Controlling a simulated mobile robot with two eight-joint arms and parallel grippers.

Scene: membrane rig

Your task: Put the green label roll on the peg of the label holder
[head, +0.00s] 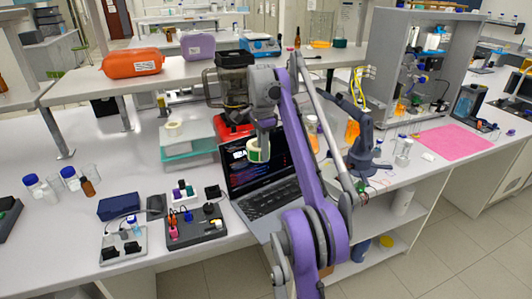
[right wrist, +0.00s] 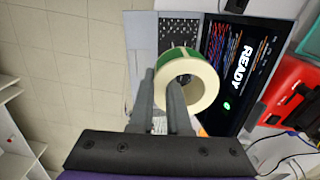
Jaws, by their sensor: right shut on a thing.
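The green label roll (head: 257,152) is a white ring with a green outer band. It hangs at the tip of my right gripper (head: 263,137), above the laptop. In the right wrist view the roll (right wrist: 174,57) sits at the fingertips of my right gripper (right wrist: 162,80), its open core partly facing the camera. The gripper is shut on it. I cannot clearly pick out the label holder or its peg in either view. My left gripper is not in view.
An open laptop (head: 268,203) lies under the roll. A red device (head: 230,128) stands behind it. A dark block with vials (head: 196,226) is left of the laptop. A small blue arm (head: 364,148) stands right.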

